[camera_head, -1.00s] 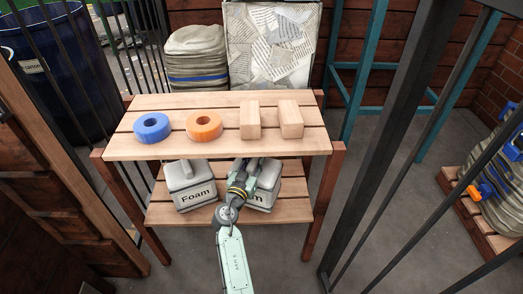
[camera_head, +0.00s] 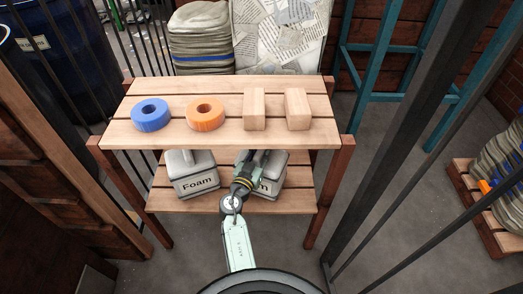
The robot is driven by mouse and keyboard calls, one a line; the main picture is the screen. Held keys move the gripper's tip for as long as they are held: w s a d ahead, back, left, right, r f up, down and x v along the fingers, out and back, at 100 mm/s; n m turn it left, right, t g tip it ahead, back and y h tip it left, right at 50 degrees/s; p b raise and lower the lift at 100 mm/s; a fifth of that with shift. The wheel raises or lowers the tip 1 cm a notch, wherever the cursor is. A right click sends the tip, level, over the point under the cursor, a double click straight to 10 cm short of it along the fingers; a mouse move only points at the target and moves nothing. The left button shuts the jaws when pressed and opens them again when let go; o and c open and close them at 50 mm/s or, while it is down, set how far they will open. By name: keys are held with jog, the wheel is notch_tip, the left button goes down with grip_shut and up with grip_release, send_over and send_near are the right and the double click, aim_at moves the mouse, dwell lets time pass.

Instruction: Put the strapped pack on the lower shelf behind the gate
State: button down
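My gripper (camera_head: 243,180) reaches in under the table's top board, in front of the right Foam container; its fingertips are hidden, so I cannot tell whether it is open or shut. The right Foam container (camera_head: 273,172) is grey and partly covered by my gripper. A similar left Foam container (camera_head: 196,182) stands on the lower shelf (camera_head: 165,203). A grey stack with a blue band (camera_head: 202,42), which may be the strapped pack, stands behind the table. Another strapped-looking stack (camera_head: 501,157) is cut off at the right edge.
On the top board (camera_head: 228,129) are a blue ring (camera_head: 150,121), an orange ring (camera_head: 205,119) and two wooden blocks (camera_head: 254,109). Dark gate bars (camera_head: 400,120) stand on the right. A paper bale (camera_head: 280,36) is at the back.

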jog(key=c, duration=1.3)
grip_release()
jog(key=shift+s+a, duration=0.1)
jog(key=shift+s, duration=0.05)
jog(key=shift+b+v, duration=1.9)
jog(key=shift+v, duration=3.95)
